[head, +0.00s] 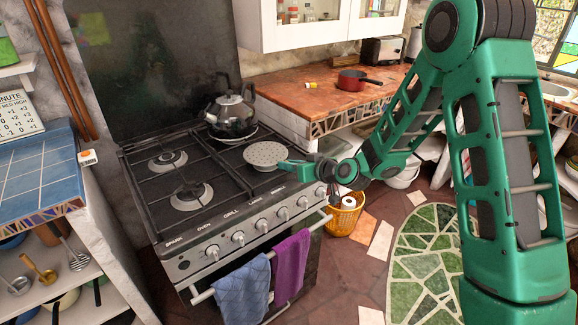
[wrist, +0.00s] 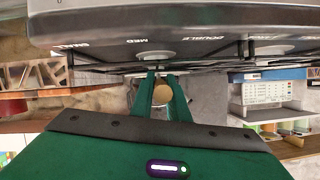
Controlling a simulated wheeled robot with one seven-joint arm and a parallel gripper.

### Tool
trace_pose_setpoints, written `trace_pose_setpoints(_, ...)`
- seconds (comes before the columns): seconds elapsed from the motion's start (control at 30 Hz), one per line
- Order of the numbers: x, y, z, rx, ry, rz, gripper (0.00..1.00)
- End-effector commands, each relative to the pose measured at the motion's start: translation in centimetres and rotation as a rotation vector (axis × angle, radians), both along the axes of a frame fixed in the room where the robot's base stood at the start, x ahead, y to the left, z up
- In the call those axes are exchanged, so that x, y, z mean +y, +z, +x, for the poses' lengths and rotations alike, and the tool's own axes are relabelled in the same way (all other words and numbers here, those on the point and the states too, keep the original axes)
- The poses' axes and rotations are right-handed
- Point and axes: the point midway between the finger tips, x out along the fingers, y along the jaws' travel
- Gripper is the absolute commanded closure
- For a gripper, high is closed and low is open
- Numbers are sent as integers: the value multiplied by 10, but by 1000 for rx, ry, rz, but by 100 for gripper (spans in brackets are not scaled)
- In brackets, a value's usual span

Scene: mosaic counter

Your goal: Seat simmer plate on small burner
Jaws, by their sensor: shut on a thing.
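The simmer plate (head: 264,154) is a pale grey, perforated disc over the right front part of the gas stove in the head view. My gripper (head: 291,165) is shut on its right side. I cannot tell whether the plate rests on the grate or hangs just above it. Whatever burner is under it is hidden. Two bare burners show on the left, one at the back (head: 167,161) and one at the front (head: 191,196).
A metal kettle (head: 231,112) stands on the back right of the stove (head: 214,226). Knobs line the stove's front, and blue (head: 243,288) and purple (head: 291,266) towels hang below. A red pan (head: 351,81) sits on the counter. Black grate bars cross the stove top.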

Motion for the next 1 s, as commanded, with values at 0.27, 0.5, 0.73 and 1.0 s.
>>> trace_pose_setpoints(0.27, 0, -3, 0, -1, 0, 1, 100)
trace_pose_setpoints(0.5, 0, -5, 0, -2, 0, 0, 76)
trace_pose_setpoints(0.73, -1, -5, 0, -1, -1, 0, 64)
trace_pose_setpoints(1.0, -8, -2, -7, 1, -3, 0, 64)
